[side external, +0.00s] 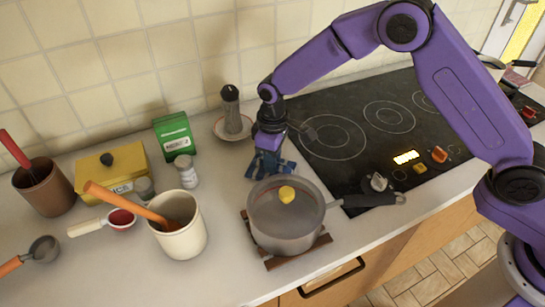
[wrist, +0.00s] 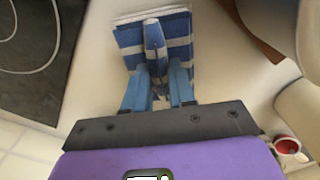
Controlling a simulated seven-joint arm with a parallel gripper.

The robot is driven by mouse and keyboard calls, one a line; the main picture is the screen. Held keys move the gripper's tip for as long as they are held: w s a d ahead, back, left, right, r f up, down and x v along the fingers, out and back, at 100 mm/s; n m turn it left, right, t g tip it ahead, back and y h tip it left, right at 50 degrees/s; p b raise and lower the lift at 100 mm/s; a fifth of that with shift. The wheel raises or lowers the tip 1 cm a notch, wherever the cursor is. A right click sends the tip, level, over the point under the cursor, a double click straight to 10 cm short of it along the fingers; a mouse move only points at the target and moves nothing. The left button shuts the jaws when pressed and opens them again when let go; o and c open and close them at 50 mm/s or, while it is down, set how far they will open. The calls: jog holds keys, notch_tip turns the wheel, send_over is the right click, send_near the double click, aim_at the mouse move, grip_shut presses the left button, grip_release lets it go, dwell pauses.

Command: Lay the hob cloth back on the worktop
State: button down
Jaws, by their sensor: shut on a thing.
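The hob cloth (wrist: 128,38) is blue and white, striped or checked, and partly folded up between my fingers in the wrist view. In the side view the cloth (side external: 283,168) is at the worktop (side external: 222,215), between the hob and the pot. My gripper (wrist: 158,88) is shut on a raised fold of it; in the side view my gripper (side external: 268,152) points down behind the pot. The cloth looks to be at or just above the worktop; I cannot tell whether it touches.
A lidded pot (side external: 285,220) on a wooden trivet (side external: 272,263) stands close in front. The black hob (side external: 350,125) lies to the right. A salt shaker (side external: 186,172) and utensil crock (side external: 180,240) are left.

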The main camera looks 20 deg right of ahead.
jog(key=shift+f, duration=0.45)
jog(key=c, duration=0.9)
grip_release()
jog(key=shift+o, duration=0.2)
jog(key=shift+r, duration=0.1)
jog(key=shift+r, duration=1.4)
jog(key=shift+r, duration=2)
